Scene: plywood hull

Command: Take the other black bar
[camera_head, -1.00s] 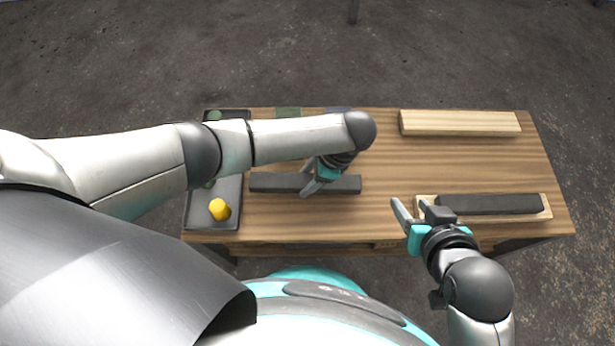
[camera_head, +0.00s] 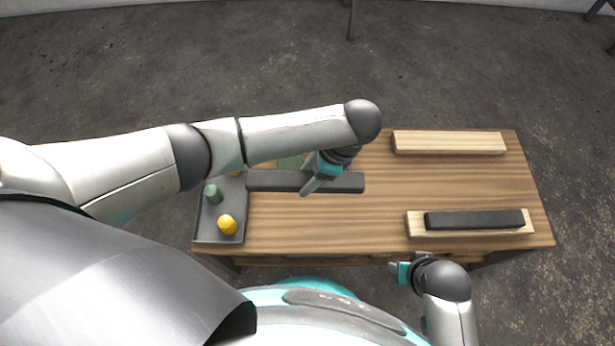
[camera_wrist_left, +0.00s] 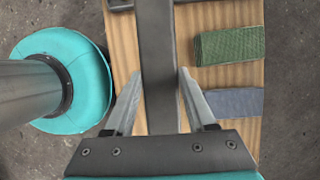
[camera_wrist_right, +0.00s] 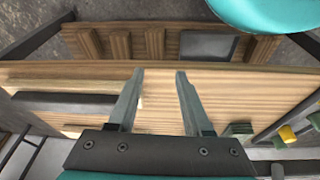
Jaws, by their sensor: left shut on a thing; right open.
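My left gripper (camera_head: 313,188) is shut on a black bar (camera_head: 275,181) near its middle, over the left part of the table. In the left wrist view the bar (camera_wrist_left: 157,60) runs lengthwise between the two fingers. It appears raised above the tabletop, by a height I cannot judge. A second black bar (camera_head: 475,219) lies on a pale wooden plank (camera_head: 415,226) at the table's front right. My right gripper (camera_head: 395,271) is open and empty, in front of the table's near edge. Its spread fingers (camera_wrist_right: 158,75) show in the right wrist view.
A dark tray (camera_head: 205,232) at the table's left end holds a yellow piece (camera_head: 227,225) and a green piece (camera_head: 212,194). Another pale plank (camera_head: 450,142) lies at the back right. The table's middle right is clear.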

